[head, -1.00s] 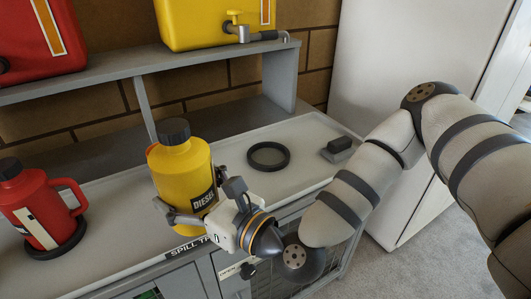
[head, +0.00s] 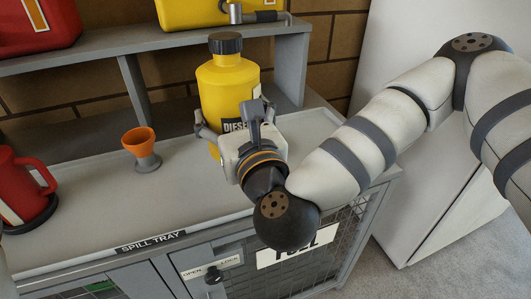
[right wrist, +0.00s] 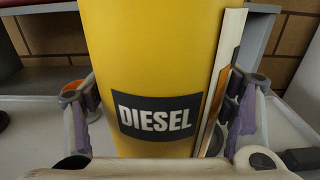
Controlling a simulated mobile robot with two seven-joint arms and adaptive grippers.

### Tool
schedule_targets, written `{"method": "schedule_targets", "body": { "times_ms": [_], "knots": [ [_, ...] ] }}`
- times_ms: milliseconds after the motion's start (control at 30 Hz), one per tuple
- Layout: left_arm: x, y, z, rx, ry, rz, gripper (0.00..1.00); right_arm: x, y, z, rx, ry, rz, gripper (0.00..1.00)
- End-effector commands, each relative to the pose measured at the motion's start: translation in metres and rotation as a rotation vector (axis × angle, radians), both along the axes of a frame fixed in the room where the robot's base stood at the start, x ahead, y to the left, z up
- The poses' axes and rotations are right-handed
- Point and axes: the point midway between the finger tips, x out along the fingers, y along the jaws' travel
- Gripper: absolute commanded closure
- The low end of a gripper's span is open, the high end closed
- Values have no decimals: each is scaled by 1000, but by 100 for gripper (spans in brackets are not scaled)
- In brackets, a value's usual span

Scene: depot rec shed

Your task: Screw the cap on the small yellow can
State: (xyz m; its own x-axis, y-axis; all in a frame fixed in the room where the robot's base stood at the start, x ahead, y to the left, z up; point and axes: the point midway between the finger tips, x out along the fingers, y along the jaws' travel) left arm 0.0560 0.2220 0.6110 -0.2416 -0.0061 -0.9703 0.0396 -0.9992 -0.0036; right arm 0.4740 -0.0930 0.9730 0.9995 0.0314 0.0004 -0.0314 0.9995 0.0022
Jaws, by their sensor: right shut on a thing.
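The small yellow can (head: 226,88), labelled DIESEL, stands upright between the fingers of my right gripper (head: 233,121). A dark cap (head: 225,43) sits on its top; I cannot tell how tightly. My right gripper is shut on the can's body, with one finger on each side. The can (right wrist: 160,60) fills the middle of the right wrist view, its label facing me. Its base is hidden behind the gripper, so I cannot tell whether it touches the counter. My left gripper is not in view.
An orange funnel-like cup (head: 140,142) stands on the grey counter (head: 110,205), left of the can. A red jug (head: 18,185) is at far left. Larger red (head: 35,22) and yellow (head: 185,12) cans are on the shelf (head: 95,65) behind. The counter's front middle is clear.

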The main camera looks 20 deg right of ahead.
Motion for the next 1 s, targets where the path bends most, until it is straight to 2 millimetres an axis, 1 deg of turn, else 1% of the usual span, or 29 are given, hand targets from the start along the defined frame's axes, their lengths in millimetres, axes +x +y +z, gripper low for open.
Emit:
{"method": "schedule_targets", "body": {
  "times_ms": [33, 267, 367, 767, 800, 900, 1000],
  "knots": [
    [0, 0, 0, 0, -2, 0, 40, 0, 0, 3, 2, -7, 0, 100],
    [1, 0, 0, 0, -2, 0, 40, 0, 0, 3, 2, -8, 0, 100],
    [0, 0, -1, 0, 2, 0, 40, 7, -4, -1, 1, -7, -2, 100],
    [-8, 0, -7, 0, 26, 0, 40, 77, -53, -39, -2, -6, -4, 100],
    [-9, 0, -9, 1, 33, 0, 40, 82, -55, -49, -1, -3, -1, 100],
    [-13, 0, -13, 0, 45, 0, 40, 94, -63, -68, -2, -3, -1, 100],
    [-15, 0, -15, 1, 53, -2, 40, 103, -69, -80, -2, -4, 0, 100]
  ]
}}
